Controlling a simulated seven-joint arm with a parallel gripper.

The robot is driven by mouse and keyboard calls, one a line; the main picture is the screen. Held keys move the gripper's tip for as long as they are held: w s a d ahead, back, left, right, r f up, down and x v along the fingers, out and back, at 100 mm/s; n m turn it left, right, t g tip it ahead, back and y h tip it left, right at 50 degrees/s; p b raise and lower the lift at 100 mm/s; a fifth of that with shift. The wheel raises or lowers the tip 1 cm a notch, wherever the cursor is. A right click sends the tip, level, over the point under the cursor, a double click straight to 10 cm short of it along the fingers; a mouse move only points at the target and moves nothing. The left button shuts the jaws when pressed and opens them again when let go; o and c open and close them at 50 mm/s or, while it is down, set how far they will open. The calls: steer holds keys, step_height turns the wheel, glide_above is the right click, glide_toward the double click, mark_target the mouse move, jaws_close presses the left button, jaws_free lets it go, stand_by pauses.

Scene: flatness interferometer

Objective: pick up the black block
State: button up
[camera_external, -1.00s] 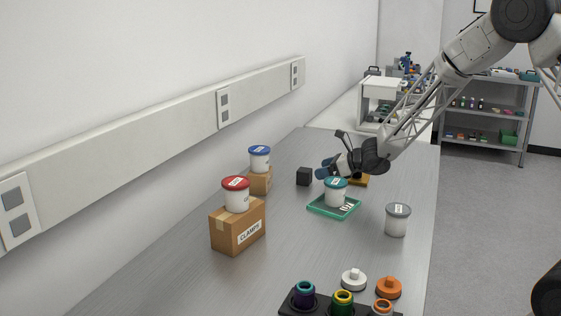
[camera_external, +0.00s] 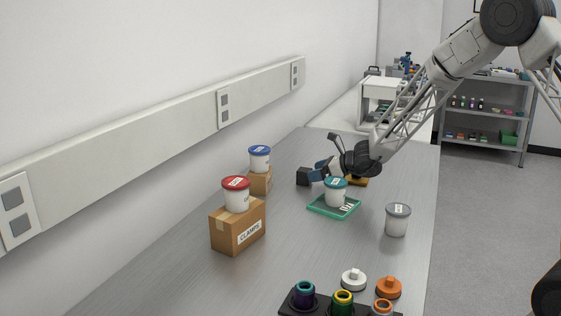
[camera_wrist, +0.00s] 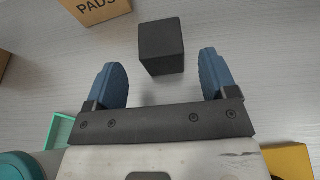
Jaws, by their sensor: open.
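The black block (camera_external: 303,176) stands on the grey table, beyond the teal-lidded tub in the external view. In the wrist view the black block (camera_wrist: 162,46) sits ahead of my gripper, roughly centred between the line of its two fingers. My gripper (camera_wrist: 163,80) is open, with a blue pad on each finger and nothing between them. In the external view my gripper (camera_external: 320,170) is low over the table just right of the block, and its fingertips appear close to it. I cannot tell from the pictures whether they touch.
A teal-lidded tub (camera_external: 336,193) stands on a green tray (camera_external: 318,209) close to my gripper. A yellow-orange object (camera_external: 358,181) lies beneath my wrist. Cardboard boxes (camera_external: 225,232) with red- and blue-lidded tubs stand left. A grey-lidded tub (camera_external: 397,222) is at the right.

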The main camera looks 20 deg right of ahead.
mark_target(304, 174)
steer(key=shift+x, duration=2.55)
steer(key=shift+w+d, duration=0.1)
steer(key=shift+c, duration=0.3)
steer(key=c, duration=1.1)
steer(key=shift+r, duration=5)
